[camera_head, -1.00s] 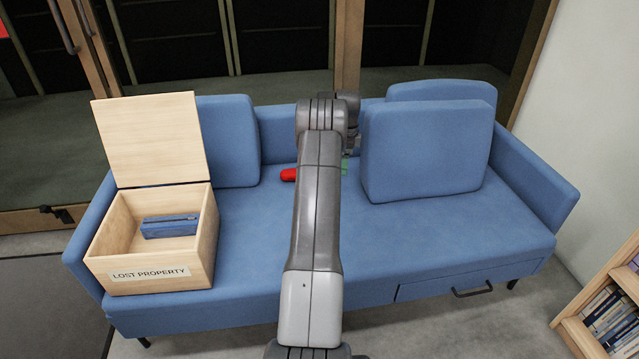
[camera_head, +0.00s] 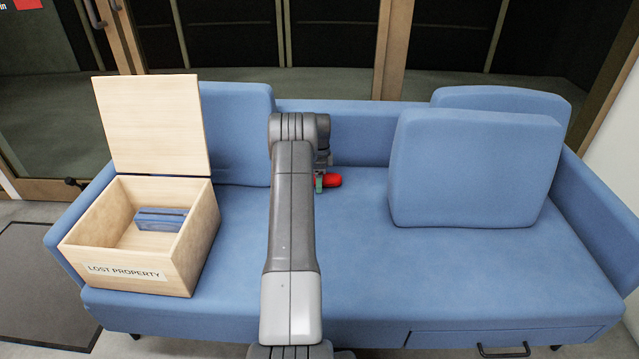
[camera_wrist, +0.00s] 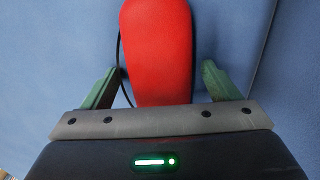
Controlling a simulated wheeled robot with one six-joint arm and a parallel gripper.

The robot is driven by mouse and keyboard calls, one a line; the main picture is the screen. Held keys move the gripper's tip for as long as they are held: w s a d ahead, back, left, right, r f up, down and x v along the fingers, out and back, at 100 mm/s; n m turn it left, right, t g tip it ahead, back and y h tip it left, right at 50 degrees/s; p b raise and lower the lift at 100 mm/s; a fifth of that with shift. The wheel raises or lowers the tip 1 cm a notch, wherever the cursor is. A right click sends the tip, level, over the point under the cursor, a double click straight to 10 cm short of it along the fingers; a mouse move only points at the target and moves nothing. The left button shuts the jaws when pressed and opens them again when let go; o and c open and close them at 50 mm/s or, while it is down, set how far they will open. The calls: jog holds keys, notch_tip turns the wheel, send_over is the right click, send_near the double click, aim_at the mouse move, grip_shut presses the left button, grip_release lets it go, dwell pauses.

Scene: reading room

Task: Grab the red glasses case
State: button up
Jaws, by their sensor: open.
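The red glasses case (camera_head: 332,180) lies on the blue sofa seat, near the backrest, just right of my arm. In the wrist view the red case (camera_wrist: 157,50) reaches from the top edge down between the two green fingers. My gripper (camera_wrist: 160,80) is open, with one finger on each side of the case and a visible gap at both. In the head view my gripper (camera_head: 320,182) is mostly hidden behind my arm; a green finger shows at the case's left end. A thin dark cord or line shows beside the case's left side.
An open wooden lost property box (camera_head: 128,280) stands on the sofa's left end with a blue item (camera_head: 160,218) inside. Blue cushions lean at the left (camera_head: 236,135) and right (camera_head: 470,170) of the backrest. The seat (camera_head: 380,270) between is clear.

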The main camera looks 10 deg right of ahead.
jog(key=shift+r, duration=0.15)
jog(key=shift+c, duration=0.2)
jog(key=c, duration=1)
jog(key=shift+c, duration=0.2)
